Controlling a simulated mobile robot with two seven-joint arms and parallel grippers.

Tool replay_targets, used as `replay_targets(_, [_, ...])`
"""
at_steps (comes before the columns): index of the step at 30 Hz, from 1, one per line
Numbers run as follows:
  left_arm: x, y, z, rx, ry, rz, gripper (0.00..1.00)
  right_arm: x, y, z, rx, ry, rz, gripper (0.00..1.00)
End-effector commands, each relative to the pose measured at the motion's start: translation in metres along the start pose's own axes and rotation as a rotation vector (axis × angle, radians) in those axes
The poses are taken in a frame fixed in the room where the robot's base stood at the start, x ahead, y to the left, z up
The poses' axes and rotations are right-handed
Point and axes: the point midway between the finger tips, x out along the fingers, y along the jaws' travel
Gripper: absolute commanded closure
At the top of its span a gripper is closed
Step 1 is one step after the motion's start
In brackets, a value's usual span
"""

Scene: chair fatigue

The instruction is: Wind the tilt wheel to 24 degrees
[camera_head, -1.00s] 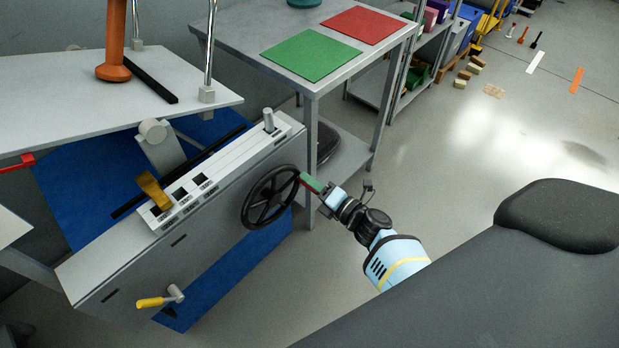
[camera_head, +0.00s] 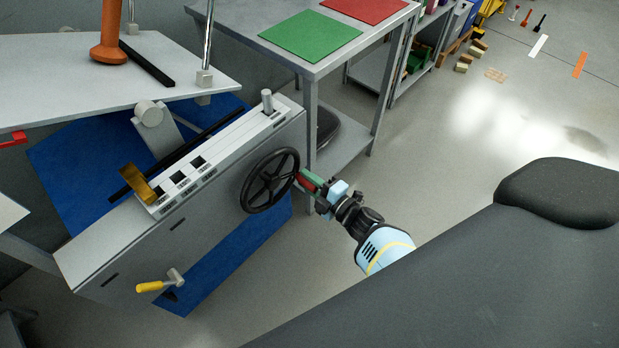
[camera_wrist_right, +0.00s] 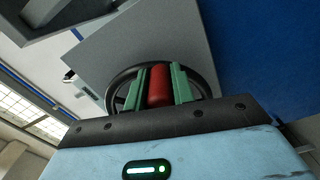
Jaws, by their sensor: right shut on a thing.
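The black spoked tilt wheel (camera_head: 268,181) is on the side of the grey machine (camera_head: 215,190). A red handle (camera_wrist_right: 158,88) stands out from the wheel and shows between my right gripper's green fingers in the right wrist view. My right gripper (camera_head: 307,183) is shut on this handle at the right side of the wheel. The rim (camera_wrist_right: 203,82) shows behind the fingers. A pale panel with small dark windows (camera_head: 199,163) lies on top of the machine, with a gold piece (camera_head: 137,184) at its left end. Any degree reading is too small to read. My left gripper is out of view.
A yellow-handled crank (camera_head: 158,285) sticks out low on the machine's side. A grey table with a green mat (camera_head: 311,43) and a red mat (camera_head: 366,9) stands behind. A dark padded surface (camera_head: 440,285) fills the lower right. Open floor lies beyond my right arm.

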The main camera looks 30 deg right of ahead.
Motion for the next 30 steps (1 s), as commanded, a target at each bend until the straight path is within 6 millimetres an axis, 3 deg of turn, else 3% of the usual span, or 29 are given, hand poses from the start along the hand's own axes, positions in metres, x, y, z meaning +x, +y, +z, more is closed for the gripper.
replay_targets(14, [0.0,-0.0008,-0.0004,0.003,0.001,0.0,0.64,-0.0003,-0.0035,-0.0036,0.011,0.007,-0.004,1.0])
replay_targets(15, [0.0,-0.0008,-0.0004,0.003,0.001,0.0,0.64,-0.0004,-0.0034,-0.0036,0.011,0.007,-0.003,0.7])
replay_targets(19, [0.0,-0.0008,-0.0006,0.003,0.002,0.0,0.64,-0.0002,-0.0027,-0.0026,0.011,0.005,-0.002,0.54])
replay_targets(30, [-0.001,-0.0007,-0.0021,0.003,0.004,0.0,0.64,-0.0062,-0.0019,-0.0012,0.011,0.001,-0.002,0.54])
